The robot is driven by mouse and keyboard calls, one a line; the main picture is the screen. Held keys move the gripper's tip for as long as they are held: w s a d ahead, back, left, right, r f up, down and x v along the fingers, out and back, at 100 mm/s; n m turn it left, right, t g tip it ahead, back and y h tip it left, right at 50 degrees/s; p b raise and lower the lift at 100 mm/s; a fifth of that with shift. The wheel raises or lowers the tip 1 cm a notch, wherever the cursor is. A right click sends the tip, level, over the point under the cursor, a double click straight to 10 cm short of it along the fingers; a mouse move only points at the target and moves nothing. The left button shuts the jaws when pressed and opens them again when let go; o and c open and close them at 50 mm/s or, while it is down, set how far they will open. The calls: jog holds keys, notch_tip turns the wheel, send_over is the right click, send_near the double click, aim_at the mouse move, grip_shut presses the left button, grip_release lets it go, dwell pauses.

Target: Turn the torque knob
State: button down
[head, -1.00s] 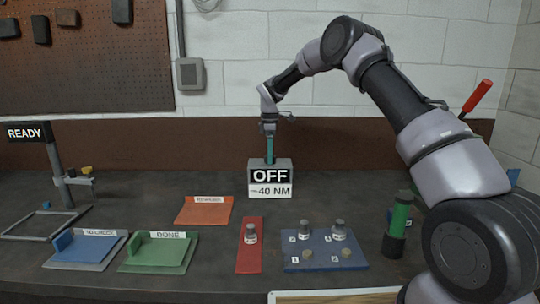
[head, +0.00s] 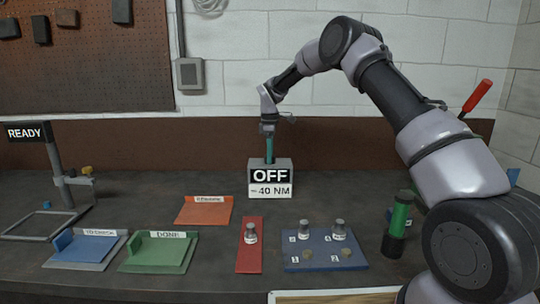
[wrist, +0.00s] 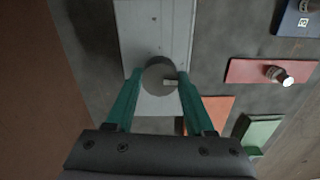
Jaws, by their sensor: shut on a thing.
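The torque knob (wrist: 158,77) is a round dark grey knob with a small pale pointer, seen from above in the wrist view. It sits on top of a light grey box (wrist: 157,25). In the head view the box (head: 270,164) stands at the back of the bench, with a front display (head: 270,183) reading OFF and 40 NM. My gripper (wrist: 154,80) has green fingers on either side of the knob and is shut on it. In the head view my gripper (head: 269,152) points down onto the box top, and the knob is hidden there.
In front of the box lie an orange tray (head: 190,219), a red mat (head: 249,263) and a blue board (head: 300,267) with several small parts. Green (head: 147,262) and blue (head: 75,259) trays lie left. A green-and-black tool (head: 401,220) stands right.

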jog(key=m, duration=1.6)
jog(key=shift+m, duration=0.4)
jog(key=m, duration=0.5)
jog(key=shift+r+m, duration=0.1)
jog(key=shift+m, duration=0.3)
jog(key=shift+c, duration=1.3)
grip_release()
